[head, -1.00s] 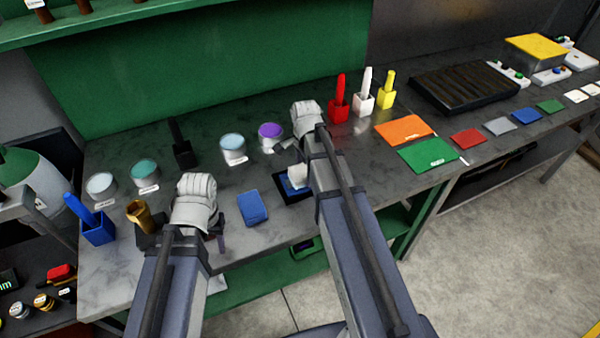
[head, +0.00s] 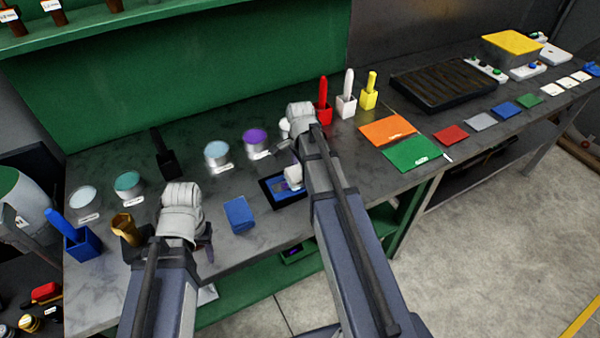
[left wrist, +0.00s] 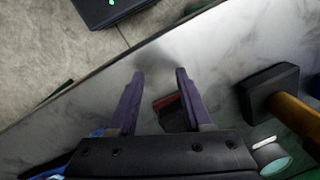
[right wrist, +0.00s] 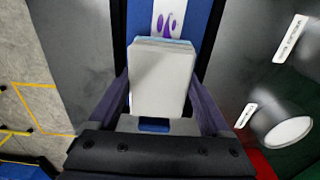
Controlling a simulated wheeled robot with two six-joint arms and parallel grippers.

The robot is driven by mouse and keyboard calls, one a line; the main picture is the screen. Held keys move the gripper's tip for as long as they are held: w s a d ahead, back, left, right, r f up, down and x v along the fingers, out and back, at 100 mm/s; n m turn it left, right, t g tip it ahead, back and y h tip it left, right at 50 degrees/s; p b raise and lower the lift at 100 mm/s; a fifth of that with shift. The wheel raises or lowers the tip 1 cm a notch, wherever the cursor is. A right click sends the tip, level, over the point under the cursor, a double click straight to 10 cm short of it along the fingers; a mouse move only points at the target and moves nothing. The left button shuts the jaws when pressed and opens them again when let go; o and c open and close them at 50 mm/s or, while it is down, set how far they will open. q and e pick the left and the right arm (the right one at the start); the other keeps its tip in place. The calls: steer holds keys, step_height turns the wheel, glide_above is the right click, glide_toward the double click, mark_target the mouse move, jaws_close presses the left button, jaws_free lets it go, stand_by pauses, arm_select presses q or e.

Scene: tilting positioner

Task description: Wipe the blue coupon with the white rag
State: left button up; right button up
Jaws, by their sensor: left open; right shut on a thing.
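The blue coupon (head: 281,188) lies in a dark tray on the near part of the bench. In the right wrist view the coupon (right wrist: 207,20) shows on both sides of a pale strip with purple marks. My right gripper (right wrist: 160,100) is shut on the white rag (right wrist: 160,75), a thick block held over the coupon and hiding part of it. The rag (head: 293,174) also shows in the head view. Whether it touches the coupon cannot be told. My left gripper (left wrist: 160,74) is open and empty above the bench's front edge, left of the coupon.
A blue block (head: 239,213) lies between my grippers. Paint cans, including a purple one (head: 256,141), stand behind. Orange (head: 388,130) and green (head: 412,152) sheets lie right of my right arm.

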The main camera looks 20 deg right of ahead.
mark_target(290, 174)
arm_select(q)
steer(key=shift+f, duration=0.15)
arm_select(e)
steer(key=shift+s+a+f, duration=0.1)
steer(key=shift+a, duration=1.75)
steer(key=shift+a, duration=1.75)
arm_select(q)
step_height(290, 174, up, 6)
steer(key=p, duration=0.6)
arm_select(e)
step_height(290, 174, up, 6)
steer(key=shift+d+r, duration=0.1)
arm_select(q)
step_height(290, 174, up, 3)
steer(key=p, duration=0.3)
arm_select(e)
step_height(290, 174, up, 3)
